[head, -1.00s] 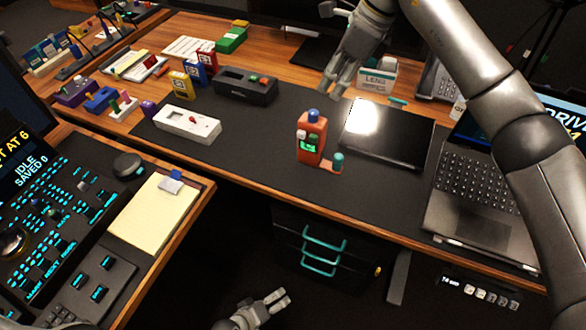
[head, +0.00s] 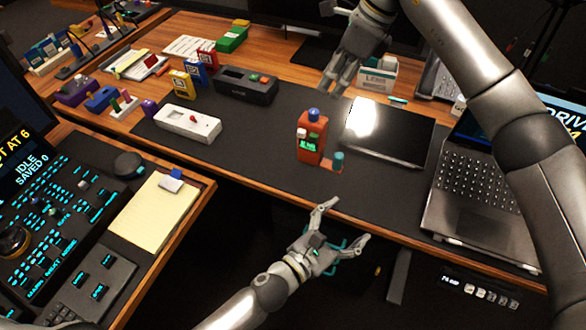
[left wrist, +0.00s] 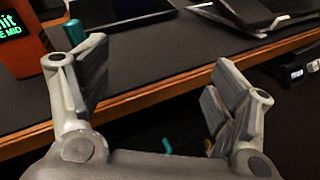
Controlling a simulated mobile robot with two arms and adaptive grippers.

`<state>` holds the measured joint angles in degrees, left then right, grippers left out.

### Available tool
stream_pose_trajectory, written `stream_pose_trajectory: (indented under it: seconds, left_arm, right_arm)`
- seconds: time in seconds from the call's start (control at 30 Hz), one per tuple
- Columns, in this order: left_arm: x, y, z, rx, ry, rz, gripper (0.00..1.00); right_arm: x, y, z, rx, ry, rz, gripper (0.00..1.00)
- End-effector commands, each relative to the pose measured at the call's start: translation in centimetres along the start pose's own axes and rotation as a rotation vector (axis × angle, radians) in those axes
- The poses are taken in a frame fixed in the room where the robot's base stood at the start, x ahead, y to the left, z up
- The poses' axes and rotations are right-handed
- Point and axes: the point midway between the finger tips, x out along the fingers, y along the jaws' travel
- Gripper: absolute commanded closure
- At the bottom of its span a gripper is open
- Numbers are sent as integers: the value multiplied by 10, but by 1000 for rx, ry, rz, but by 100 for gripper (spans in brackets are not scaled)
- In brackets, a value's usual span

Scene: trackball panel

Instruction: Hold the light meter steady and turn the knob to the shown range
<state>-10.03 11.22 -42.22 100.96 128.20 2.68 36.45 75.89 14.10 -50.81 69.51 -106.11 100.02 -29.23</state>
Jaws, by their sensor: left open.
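An orange handheld device, apparently the light meter (head: 311,138), stands upright on the dark desk mat. It has a blue knob (head: 313,113) on top, a lit green display on its front and a teal-topped piece (head: 337,161) at its right foot. In the left wrist view the meter (left wrist: 22,50) is cut off at the left edge; part of its display reads "MID". My left gripper (head: 351,220) is open and empty at the desk's front edge, below and right of the meter, apart from it. My right gripper (head: 332,94) hangs above the mat, behind the meter; its finger opening is unclear.
A black tablet (head: 388,148) and a laptop (head: 475,195) lie right of the meter. The mat in front of the meter is clear.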

Motion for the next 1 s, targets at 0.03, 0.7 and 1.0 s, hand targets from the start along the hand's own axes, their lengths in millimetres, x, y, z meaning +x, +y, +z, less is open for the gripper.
stream_pose_trajectory:
  seconds: [0.03,0.7,1.0]
  left_arm:
    - [4,30,0,-55,-1,65,18]
    - [10,176,-4,-313,-46,367,18]
    - [61,195,-4,-311,-45,366,18]
  right_arm:
    - [0,0,0,0,0,0,64]
    - [0,0,0,0,0,0,64]
    - [0,0,0,0,0,0,64]
